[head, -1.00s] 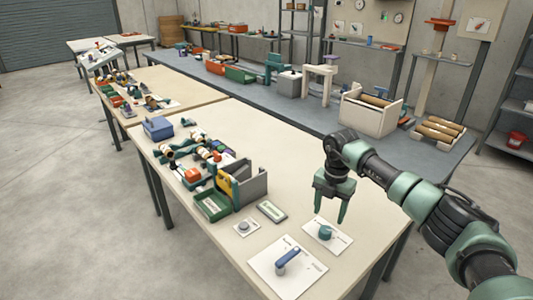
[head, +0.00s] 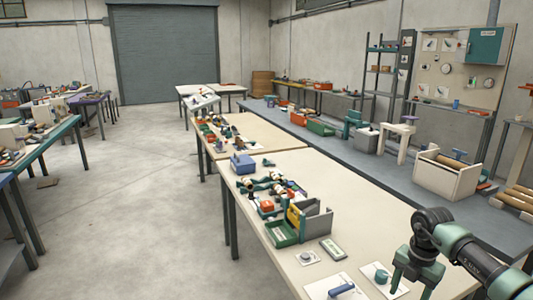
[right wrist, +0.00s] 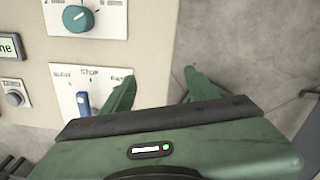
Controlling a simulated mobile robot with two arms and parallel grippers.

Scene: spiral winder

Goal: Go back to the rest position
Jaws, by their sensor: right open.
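My right gripper (head: 412,284) is over the front right part of the cream table (head: 365,205) in the head view, with its fingers pointing down. In the right wrist view its green fingers (right wrist: 160,90) are apart with nothing between them, beside the table's edge. A teal knob (right wrist: 78,18) on a white plate and a blue lever (right wrist: 83,104) on another plate lie left of the fingers, apart from them. The blue lever also shows in the head view (head: 341,290). My left gripper is in no view.
The table carries a grey and yellow box (head: 318,222), a green tray (head: 283,236) and a blue box (head: 243,164). A long grey bench (head: 400,160) runs along the right with a cream crate (head: 446,180). Open concrete floor (head: 140,215) lies to the left.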

